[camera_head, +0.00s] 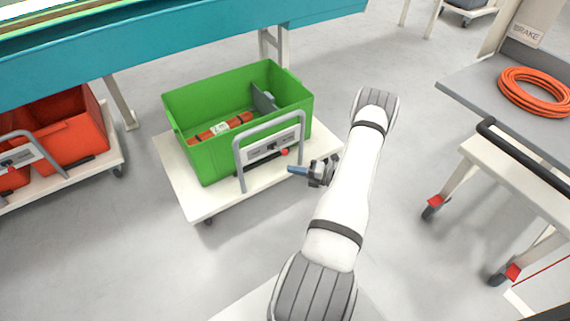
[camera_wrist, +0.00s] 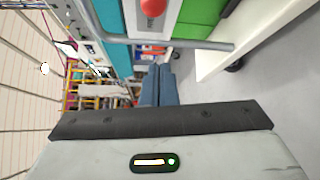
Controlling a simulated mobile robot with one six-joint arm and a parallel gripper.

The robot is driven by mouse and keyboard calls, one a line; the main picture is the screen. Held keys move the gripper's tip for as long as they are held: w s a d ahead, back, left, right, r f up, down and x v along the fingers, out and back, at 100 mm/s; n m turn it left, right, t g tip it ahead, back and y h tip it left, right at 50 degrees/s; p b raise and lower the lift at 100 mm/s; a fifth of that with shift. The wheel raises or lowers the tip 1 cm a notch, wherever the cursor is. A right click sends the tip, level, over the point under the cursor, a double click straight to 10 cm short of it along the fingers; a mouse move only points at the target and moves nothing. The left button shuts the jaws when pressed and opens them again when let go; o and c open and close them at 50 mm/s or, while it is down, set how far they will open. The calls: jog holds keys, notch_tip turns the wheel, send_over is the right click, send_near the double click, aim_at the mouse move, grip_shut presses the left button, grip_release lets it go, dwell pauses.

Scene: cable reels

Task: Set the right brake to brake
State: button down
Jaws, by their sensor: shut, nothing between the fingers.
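The right trolley's handle frame (camera_head: 239,168) carries a grey label panel (camera_head: 265,148) with a red knob (camera_head: 284,152) toward the panel's right end. The knob also shows at the top edge of the wrist view (camera_wrist: 152,7), beside the panel (camera_wrist: 152,26). My gripper (camera_head: 291,169), with blue fingers, is shut and empty, just below and right of the knob and apart from it. The fingers also show in the wrist view (camera_wrist: 160,72), pointing past the handle. The panel's lettering is too small to read.
The right trolley (camera_head: 190,197) bears a green crate (camera_head: 205,160) with orange and grey items. A left trolley (camera_head: 60,192) bears red crates (camera_head: 85,140) and a similar handle. A grey-topped cart (camera_head: 475,85) with an orange cable coil (camera_head: 535,92) and red-marked casters stands right. A teal bench (camera_head: 180,45) runs behind.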

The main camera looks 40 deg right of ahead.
jog(key=s+d, duration=0.3)
jog(key=d, duration=0.1)
jog(key=shift+s+d+r+p, duration=0.2)
jog(key=shift+s+d+p, duration=0.1)
jog(key=shift+d+p, duration=0.15)
jog(key=shift+a, duration=0.1)
jog(key=w+a+r+n+g+p, duration=0.1)
jog(key=a+r+n+g+p, duration=0.5)
jog(key=r, duration=0.6)
jog(key=a+r+n+g+p, duration=0.3)
jog(key=a+r+n, duration=0.45)
jog(key=r, duration=0.45)
jog(key=w+a+r+n+g+p, duration=0.1)
jog(key=a+r+n+g+p, duration=0.4)
jog(key=r+n, duration=0.5)
jog(key=s+a+r+n+t+h+p, duration=0.1)
jog(key=s+a+r+n+h+p, duration=0.2)
jog(key=r+n, duration=0.4)
jog(key=s+a+r+n+t+h+p, duration=0.1)
jog(key=s+a+r+n+h+p, duration=0.3)
jog(key=r, duration=1)
jog(key=s+a+r+n+t+h+p, duration=0.1)
jog(key=s+a+r+n+h+p, duration=0.2)
jog(key=s+a+r+n+p, duration=0.3)
jog(key=s+r+n+p, duration=0.2)
jog(key=s+r+n, duration=0.1)
jog(key=r+n, duration=0.1)
jog(key=shift+a+r+h+p, duration=0.3)
jog(key=shift+a+r, duration=0.1)
jog(key=shift+r, duration=0.35)
